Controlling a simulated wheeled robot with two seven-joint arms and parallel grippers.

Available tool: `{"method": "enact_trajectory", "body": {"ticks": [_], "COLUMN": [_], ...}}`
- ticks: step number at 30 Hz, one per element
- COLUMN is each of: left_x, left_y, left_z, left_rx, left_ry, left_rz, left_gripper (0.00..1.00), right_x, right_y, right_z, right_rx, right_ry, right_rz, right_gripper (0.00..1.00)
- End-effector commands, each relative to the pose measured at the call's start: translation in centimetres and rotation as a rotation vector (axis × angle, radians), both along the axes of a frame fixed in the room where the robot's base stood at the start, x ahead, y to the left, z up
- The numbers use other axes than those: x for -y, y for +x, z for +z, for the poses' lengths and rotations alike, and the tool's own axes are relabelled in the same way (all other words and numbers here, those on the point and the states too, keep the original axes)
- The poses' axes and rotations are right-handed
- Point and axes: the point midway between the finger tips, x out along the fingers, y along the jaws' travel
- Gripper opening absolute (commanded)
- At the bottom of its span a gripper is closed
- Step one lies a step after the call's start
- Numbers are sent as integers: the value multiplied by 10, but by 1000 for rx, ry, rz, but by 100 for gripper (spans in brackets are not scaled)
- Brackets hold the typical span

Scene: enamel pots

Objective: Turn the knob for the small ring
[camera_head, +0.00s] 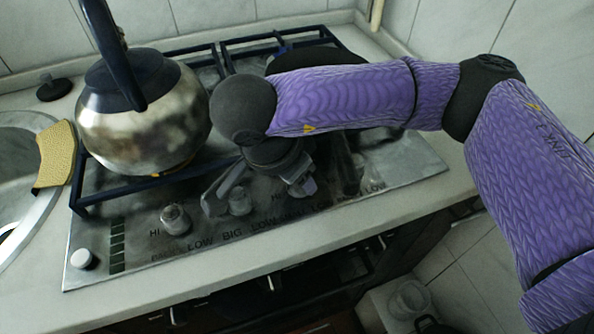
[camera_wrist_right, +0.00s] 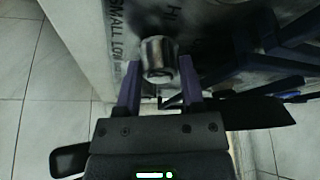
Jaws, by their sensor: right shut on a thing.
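The stove's control panel (camera_head: 140,255) carries metal knobs and printed labels. My right gripper (camera_head: 300,187) is low over the panel, right of the middle. In the right wrist view the right gripper (camera_wrist_right: 160,68) has one finger on each side of a metal knob (camera_wrist_right: 158,56) and is shut on it. The words SMALL LOW are printed beside this knob, and HI stands above it. In the head view the gripper hides most of that knob. Two other knobs show to its left, one (camera_head: 240,202) close to the gripper and one (camera_head: 175,219) farther left. My left gripper is not in view.
A stained metal kettle (camera_head: 150,125) with a dark handle stands on the left burner grate. A sink (camera_head: 22,190) with a yellow sponge (camera_head: 55,153) lies at the far left. A white button (camera_head: 82,258) sits at the panel's left corner. Cabinets and floor are below the counter edge.

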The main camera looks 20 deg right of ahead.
Motion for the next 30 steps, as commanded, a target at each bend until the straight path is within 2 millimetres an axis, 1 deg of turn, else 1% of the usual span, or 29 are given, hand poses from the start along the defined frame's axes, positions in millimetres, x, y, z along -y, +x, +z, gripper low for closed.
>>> {"method": "enact_trajectory", "body": {"ticks": [2,3,5,6,7,8,14,17,20,24,27,30], "left_x": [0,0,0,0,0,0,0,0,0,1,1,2], "left_y": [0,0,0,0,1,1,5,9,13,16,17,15], "left_z": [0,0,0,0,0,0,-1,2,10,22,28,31], "left_rx": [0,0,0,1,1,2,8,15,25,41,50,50], "left_ry": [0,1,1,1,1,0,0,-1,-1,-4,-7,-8], "left_rz": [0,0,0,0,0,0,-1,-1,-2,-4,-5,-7], "left_gripper": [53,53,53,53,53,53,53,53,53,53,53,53], "right_x": [0,0,0,0,0,0,0,-2,-9,-22,-29,-34], "right_y": [0,0,0,0,0,0,0,-1,-4,-9,-13,-15], "right_z": [0,0,0,0,0,0,0,6,28,63,81,91], "right_rx": [0,0,0,0,0,0,0,1,5,6,4,2], "right_ry": [1,1,1,1,1,1,0,1,2,2,1,1], "right_rz": [0,0,-1,-1,-1,-1,-1,-1,1,0,1,0], "right_gripper": [0,56,69,78,84,86,86,86,86,86,86,86]}}
